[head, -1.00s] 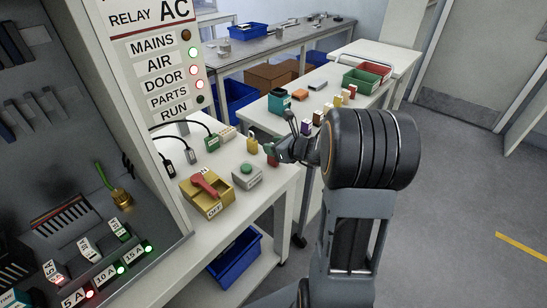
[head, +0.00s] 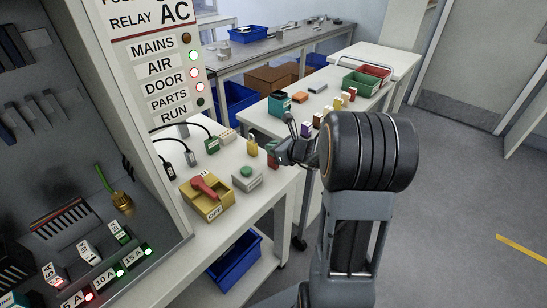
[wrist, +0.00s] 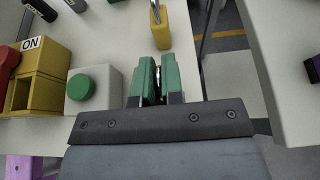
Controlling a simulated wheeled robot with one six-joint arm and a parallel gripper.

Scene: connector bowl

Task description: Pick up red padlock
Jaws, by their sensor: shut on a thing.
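The red padlock (head: 272,162) shows as a small dark red body at my gripper's tip, near the right edge of the white bench in the head view. My gripper (head: 274,152) is shut on it. In the wrist view the green fingertips of my gripper (wrist: 157,76) stand close together, with a thin metal part and a sliver of red between them. Most of the padlock is hidden by the fingers there. I cannot tell whether it touches the bench.
A yellow padlock (head: 252,146) stands just beyond, and also shows in the wrist view (wrist: 160,30). A grey box with a green button (head: 246,179) and a yellow switch box (head: 207,208) are to the left. A gap separates this bench from the right-hand one.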

